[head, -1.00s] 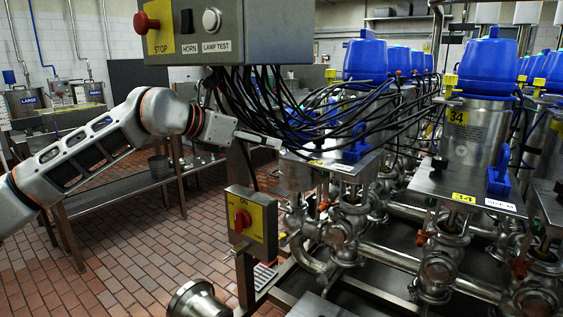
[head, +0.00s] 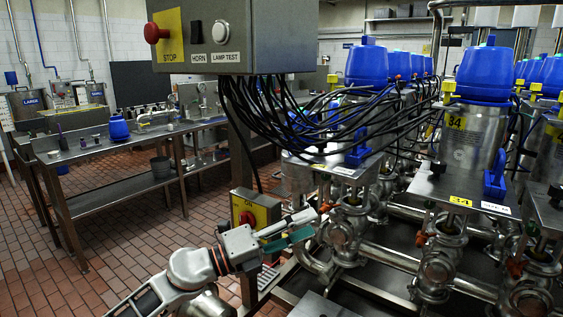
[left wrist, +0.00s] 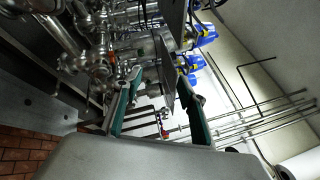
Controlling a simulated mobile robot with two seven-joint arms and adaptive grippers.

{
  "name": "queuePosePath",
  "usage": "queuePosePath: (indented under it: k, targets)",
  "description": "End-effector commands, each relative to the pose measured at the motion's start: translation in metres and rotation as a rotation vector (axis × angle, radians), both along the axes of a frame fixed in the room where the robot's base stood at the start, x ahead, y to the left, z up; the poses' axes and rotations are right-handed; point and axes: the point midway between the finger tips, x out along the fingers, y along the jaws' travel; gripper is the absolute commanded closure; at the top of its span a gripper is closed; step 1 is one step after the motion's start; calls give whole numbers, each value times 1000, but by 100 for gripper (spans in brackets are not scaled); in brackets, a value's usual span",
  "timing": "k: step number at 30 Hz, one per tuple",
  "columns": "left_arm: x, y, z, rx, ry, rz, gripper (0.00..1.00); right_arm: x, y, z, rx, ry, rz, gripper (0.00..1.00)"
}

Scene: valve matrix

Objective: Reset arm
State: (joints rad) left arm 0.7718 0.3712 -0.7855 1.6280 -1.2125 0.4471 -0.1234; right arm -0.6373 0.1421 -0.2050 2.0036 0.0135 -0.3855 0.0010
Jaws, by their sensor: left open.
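My left arm comes in from the bottom left in the head view. My left gripper (head: 312,223) is at the lower middle, just right of the yellow switch box (head: 268,212) with its red knob. Its fingers point right, toward the steel valves (head: 347,226); I cannot tell whether they touch anything. In the left wrist view the gripper (left wrist: 162,88) has its two green-edged fingers apart, with nothing held between them. Part of the switch box is hidden behind the gripper. My right gripper is not in view.
A grey control box (head: 245,35) with a red stop button hangs above, with many black cables below it. Blue-topped steel valve units (head: 470,125) stand on the right. A steel bench (head: 115,150) stands at the left, with open tiled floor before it.

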Motion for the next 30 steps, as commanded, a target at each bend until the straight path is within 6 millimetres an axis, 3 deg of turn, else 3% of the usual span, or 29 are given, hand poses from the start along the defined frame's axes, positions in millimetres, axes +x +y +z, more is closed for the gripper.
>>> queuePosePath:
  k: [8,17,23,27,30]
  targets:
    - [-19,44,-70,-370,423,148,59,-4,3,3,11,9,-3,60]
    - [-58,119,-190,-692,893,401,59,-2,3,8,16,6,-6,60]
    - [-119,171,-285,-864,1206,610,59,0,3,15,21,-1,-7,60]
    - [-181,205,-348,-963,1416,768,59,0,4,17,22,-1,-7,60]
    - [-225,224,-382,-1015,1537,868,59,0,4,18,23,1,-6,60]
